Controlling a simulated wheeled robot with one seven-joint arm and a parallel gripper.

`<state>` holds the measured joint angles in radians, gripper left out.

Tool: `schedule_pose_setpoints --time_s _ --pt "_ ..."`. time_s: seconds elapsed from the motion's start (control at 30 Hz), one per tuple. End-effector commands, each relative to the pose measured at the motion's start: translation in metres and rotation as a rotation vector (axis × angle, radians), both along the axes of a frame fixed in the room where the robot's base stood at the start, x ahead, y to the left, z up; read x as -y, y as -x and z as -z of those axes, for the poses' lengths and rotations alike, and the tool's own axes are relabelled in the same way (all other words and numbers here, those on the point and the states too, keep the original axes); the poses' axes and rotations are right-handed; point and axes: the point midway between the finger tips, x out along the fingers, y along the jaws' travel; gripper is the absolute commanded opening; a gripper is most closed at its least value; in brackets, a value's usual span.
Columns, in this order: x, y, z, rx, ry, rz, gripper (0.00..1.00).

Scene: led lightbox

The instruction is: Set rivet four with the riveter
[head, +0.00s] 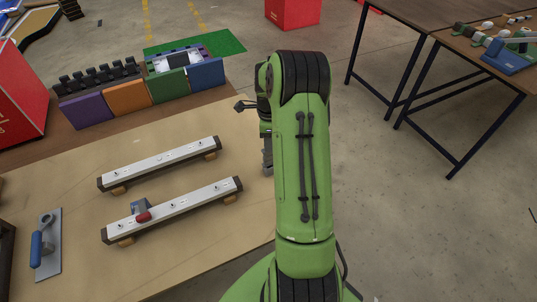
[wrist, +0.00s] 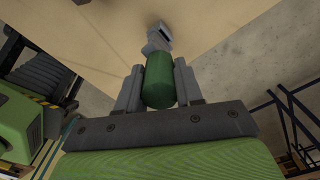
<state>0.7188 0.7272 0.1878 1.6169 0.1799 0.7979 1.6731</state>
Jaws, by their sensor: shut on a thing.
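In the wrist view my gripper (wrist: 159,68) is shut on the green handle of a tool (wrist: 159,88), with a finger on each side. The tool has an angular grey metal head pointing away from my gripper; it looks like the riveter. In the head view my green arm hides the tool and most of my gripper. Two light metal strips on dark bars lie on the table: a far one (head: 165,160) and a near one (head: 185,207). Small dark fastener spots show along both; I cannot tell which is rivet four. A red-and-grey piece (head: 143,215) sits at the near strip's left part.
A blue-handled trowel (head: 43,245) lies at the table's left. Purple, orange, green and blue bins (head: 128,97) stand along the back of the table (head: 85,210). A red box (head: 20,100) is at the far left. Dark tables (head: 450,45) stand to the right beyond open floor.

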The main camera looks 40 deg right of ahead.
Motion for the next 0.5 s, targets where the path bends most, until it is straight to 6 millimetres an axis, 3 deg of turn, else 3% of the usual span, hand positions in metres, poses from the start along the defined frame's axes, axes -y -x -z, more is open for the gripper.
schedule_pose_setpoints --time_s 0.17,0.5 --pt "0.0 0.0 -0.004 0.002 0.001 0.0 0.0" --pt "0.0 0.0 -0.032 0.003 0.001 0.0 0.0"
